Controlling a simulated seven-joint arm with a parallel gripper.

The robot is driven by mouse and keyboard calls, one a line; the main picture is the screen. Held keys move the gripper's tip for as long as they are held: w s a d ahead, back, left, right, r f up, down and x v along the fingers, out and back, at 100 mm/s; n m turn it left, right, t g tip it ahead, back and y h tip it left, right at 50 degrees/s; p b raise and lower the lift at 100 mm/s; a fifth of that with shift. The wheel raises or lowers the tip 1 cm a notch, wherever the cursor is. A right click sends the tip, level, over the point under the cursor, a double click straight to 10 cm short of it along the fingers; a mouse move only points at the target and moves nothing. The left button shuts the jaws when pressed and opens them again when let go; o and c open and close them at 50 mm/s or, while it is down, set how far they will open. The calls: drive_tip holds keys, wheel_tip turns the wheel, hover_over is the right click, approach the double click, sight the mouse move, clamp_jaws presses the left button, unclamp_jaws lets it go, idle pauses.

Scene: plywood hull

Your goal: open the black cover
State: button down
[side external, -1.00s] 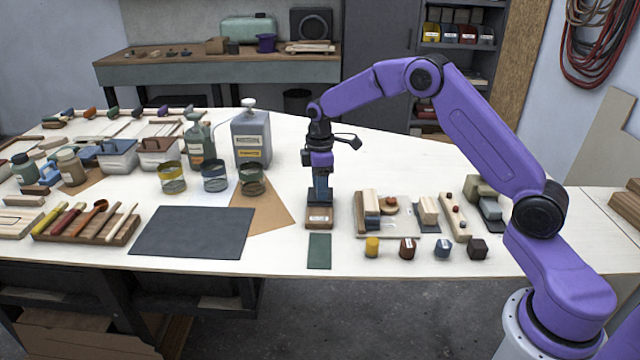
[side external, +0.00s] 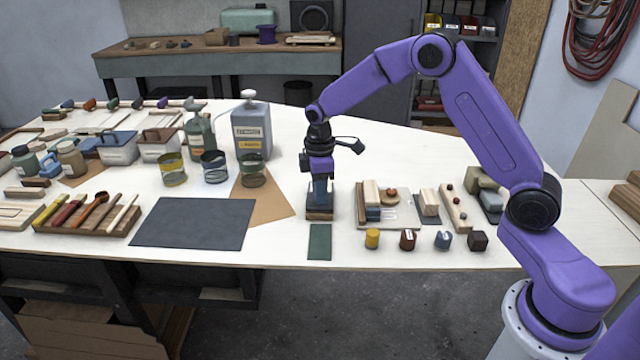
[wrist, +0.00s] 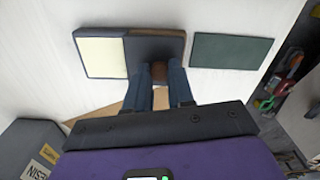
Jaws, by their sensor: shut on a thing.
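The black cover (wrist: 155,50) is a flat dark piece on the near half of a small low box (side external: 320,215) in the middle of the table. A brown knob (wrist: 159,72) stands on it. My gripper (side external: 320,203) points straight down, and its two blue fingers (wrist: 160,84) are shut around the knob. Beside the cover, at left in the wrist view, a pale cream area (wrist: 101,56) with a dark rim is uncovered. The fingers hide part of the cover.
A dark green flat piece (side external: 319,242) lies just in front of the box. A dark mat (side external: 193,223) and tins lie to the left.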

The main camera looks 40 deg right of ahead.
drive_tip(key=c, duration=1)
unclamp_jaws()
drive_tip(key=shift+r, duration=0.1)
wheel_tip(320, 180, up, 17)
drive_tip(key=shift+r, duration=0.2)
drive_tip(key=s+a+f, duration=0.1)
drive_tip(key=s+a, duration=0.3)
drive_tip(key=s, duration=0.5)
drive_tip(key=s+a+f, duration=0.1)
drive_tip(key=s+a, duration=0.3)
drive_tip(key=s, duration=0.5)
drive_tip(key=shift+n, duration=0.5)
drive_tip(key=s+d+f, duration=0.1)
drive_tip(key=s+f, duration=0.1)
drive_tip(key=s, duration=0.4)
drive_tip(key=s+d+f, duration=0.1)
drive_tip(key=s+d, duration=0.1)
drive_tip(key=s, duration=0.4)
drive_tip(key=s+d+f, duration=0.2)
drive_tip(key=s, duration=0.5)
drive_tip(key=shift+d+f, duration=0.2)
drive_tip(key=shift+f, duration=0.15)
